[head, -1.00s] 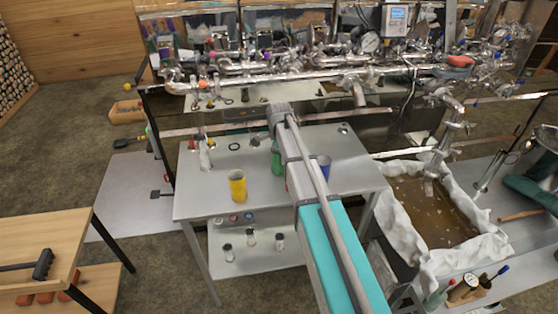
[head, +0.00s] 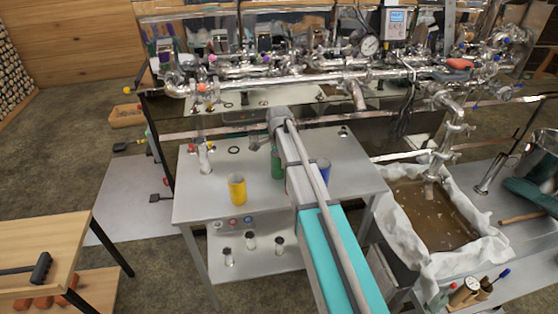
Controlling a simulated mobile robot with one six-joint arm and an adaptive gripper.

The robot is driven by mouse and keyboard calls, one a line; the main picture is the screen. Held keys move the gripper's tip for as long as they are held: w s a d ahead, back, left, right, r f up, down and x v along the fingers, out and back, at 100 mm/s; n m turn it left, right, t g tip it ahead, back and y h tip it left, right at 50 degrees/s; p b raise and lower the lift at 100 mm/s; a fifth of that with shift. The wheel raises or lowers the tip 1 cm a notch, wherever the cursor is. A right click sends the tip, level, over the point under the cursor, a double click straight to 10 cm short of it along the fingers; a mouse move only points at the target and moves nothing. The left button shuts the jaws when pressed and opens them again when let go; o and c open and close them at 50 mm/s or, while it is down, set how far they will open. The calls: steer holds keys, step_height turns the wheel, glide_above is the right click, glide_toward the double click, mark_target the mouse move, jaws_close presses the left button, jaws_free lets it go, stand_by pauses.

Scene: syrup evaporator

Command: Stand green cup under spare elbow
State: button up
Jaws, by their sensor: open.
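The green cup (head: 277,168) stands on the grey metal table (head: 212,203), just left of my arm, which covers part of it. My gripper (head: 275,143) is at the far end of the arm, just above or around the top of the green cup. Its fingers are small and partly hidden; it is open, and I cannot tell whether it touches the cup. Several steel pipe elbows show on the pipework above the table, one bending down (head: 357,95) at the middle right. I cannot tell which is the spare elbow.
A yellow cup (head: 237,189) stands left of the green cup, and a blue cup (head: 323,171) stands right of my arm. A small valve fitting (head: 204,157) stands at the table's left. The lower shelf (head: 258,252) holds several small bottles. A cloth-lined pan (head: 431,215) lies right.

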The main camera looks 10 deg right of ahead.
step_height(320, 180, up, 12)
steer(key=p, duration=1.2)
steer(key=shift+r, duration=0.15)
stand_by(0.8)
steer(key=s+n, duration=1.5)
steer(key=s, duration=1.1)
